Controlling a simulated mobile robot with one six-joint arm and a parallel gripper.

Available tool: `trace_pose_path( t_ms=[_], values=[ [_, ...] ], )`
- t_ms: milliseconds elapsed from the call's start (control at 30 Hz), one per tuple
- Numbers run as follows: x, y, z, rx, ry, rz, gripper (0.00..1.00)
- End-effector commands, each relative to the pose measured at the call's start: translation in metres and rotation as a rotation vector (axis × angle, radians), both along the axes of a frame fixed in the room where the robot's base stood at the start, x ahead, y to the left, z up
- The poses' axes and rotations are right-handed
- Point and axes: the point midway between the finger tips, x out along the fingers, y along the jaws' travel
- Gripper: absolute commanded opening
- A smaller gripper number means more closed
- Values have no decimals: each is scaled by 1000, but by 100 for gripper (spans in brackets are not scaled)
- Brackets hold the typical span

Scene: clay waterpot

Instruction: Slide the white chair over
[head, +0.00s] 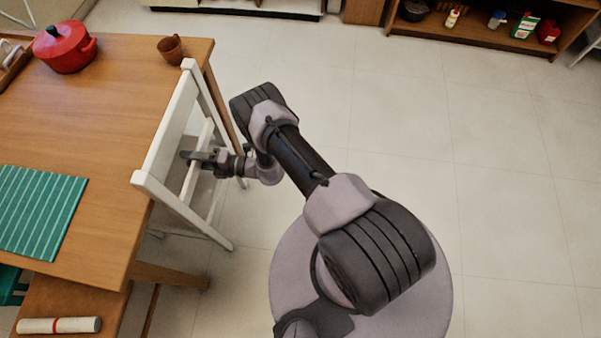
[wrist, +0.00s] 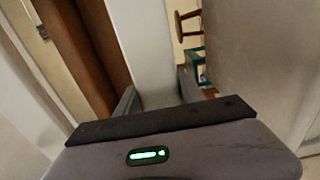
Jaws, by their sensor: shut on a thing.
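The white chair (head: 172,150) stands at the right end of the wooden table (head: 95,120), its back close against the table edge. My gripper (head: 192,156) reaches in from the right and is shut on a white bar of the chair. In the wrist view the white bar (wrist: 148,50) runs between the two fingers of my gripper (wrist: 160,97). The chair's lower parts are partly hidden by the table and my arm.
A red pot (head: 65,48) and a brown clay cup (head: 171,49) stand on the table, with a green striped mat (head: 38,208) nearer. A wooden bench (head: 75,300) holds a white roll (head: 58,325). Shelves (head: 480,30) stand at the back. The tiled floor to the right is clear.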

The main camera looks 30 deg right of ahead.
Motion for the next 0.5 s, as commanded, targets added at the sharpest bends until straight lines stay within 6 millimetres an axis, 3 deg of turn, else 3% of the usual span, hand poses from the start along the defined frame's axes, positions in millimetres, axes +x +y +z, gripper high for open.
trace_pose_path(
  t_ms=[267,300,400,500],
  values=[
    [-4,1,-1,-7,7,5,0],
    [-4,1,-1,-7,7,5,53],
    [-3,1,0,-6,6,4,69],
    [-2,1,0,-6,4,3,69]
  ],
)
